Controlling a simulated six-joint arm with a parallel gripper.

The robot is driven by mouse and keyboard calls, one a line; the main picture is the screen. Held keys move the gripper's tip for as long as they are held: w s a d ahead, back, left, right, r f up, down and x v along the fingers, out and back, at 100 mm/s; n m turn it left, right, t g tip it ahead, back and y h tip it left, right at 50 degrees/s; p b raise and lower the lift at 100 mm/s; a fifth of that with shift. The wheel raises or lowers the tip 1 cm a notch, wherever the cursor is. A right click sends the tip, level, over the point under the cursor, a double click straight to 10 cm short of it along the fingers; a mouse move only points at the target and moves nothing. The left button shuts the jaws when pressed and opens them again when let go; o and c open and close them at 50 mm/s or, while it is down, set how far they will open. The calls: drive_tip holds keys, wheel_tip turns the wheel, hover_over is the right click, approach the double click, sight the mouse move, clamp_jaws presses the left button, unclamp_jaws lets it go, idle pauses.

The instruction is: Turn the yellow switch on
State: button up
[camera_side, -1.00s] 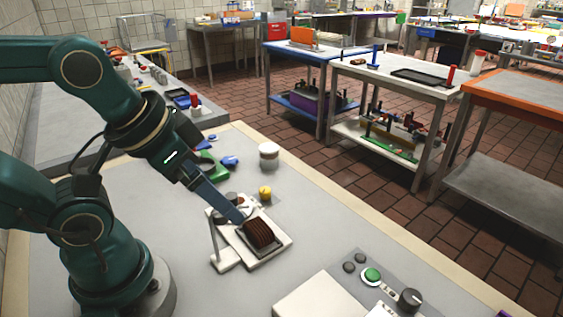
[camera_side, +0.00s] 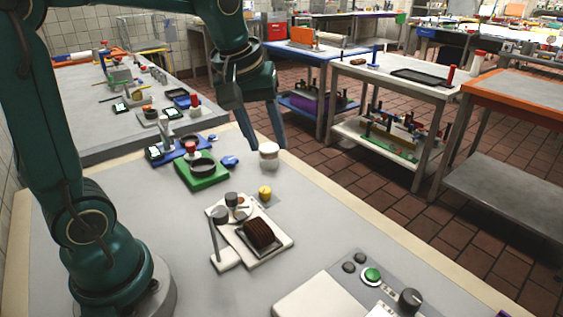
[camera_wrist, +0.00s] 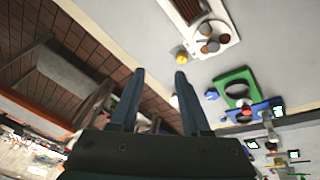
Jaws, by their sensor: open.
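The yellow switch (camera_side: 265,193) is a small round yellow knob on the grey worktop, just behind the white sandwich fixture. It also shows in the wrist view (camera_wrist: 182,57), beyond my fingertips. Whether it is on or off cannot be told. My gripper (camera_side: 264,142) is raised behind the switch, near the white round pot, with its two blue-grey fingers apart and pointing down. In the wrist view my gripper (camera_wrist: 159,78) is open, with nothing between the fingers.
The white fixture (camera_side: 222,262) holds a dark brown ridged block (camera_side: 259,234). A white pot (camera_side: 269,162) stands close to my fingers. A green holder (camera_side: 208,180) and blue parts (camera_side: 229,161) lie to the left. A control panel with a green button (camera_side: 372,274) is at front right.

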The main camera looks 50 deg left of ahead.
drive_tip(key=w+a+f+n+g, duration=0.2)
drive_tip(key=w+a+f+n, duration=0.1)
drive_tip(key=w+a+f, duration=0.25)
drive_tip(key=g, duration=0.2)
hover_over(265, 189)
drive_tip(key=shift+n+h, duration=0.3)
drive_tip(key=shift+n, duration=0.1)
wheel_tip(265, 189, down, 6)
drive_tip(key=shift+d+f, duration=0.15)
drive_tip(key=shift+f, duration=0.1)
drive_tip(key=shift+s+f, duration=0.1)
drive_tip(key=shift+f, duration=2.6)
clamp_jaws()
